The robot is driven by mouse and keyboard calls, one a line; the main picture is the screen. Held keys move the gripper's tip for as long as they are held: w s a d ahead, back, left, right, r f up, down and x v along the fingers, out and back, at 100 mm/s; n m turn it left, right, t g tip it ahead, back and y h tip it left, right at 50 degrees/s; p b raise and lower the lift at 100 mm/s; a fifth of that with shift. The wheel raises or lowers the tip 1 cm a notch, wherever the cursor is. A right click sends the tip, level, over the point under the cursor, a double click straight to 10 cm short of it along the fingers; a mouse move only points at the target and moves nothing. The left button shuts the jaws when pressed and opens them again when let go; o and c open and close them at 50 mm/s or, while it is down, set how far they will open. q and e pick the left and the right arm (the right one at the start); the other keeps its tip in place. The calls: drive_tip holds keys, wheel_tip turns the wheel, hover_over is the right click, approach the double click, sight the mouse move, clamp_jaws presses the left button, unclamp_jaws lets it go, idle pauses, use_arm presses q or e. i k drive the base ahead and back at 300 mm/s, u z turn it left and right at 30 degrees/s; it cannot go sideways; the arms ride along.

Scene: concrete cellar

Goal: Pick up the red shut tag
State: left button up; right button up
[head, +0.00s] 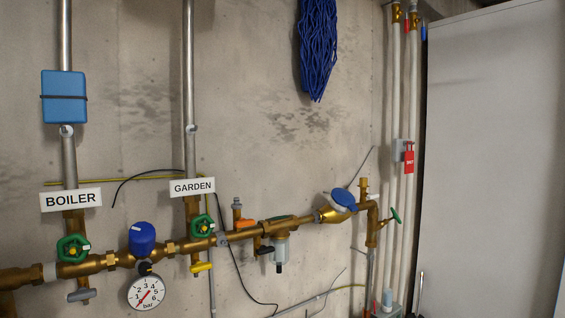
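A small red tag (409,162) with faint white lettering hangs at the right, in front of the white vertical pipes. The lettering is too small to read with certainty. Neither of my grippers shows in the head view.
Brass pipework with green handwheels (73,248), a pressure gauge (146,292) and a blue-lidded meter (343,198) runs along the concrete wall. Blue netting (317,48) hangs above. White pipes (396,95) stand left of a large pale panel (495,150).

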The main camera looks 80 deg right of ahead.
sight(408, 154)
drive_tip(key=z, duration=3.3)
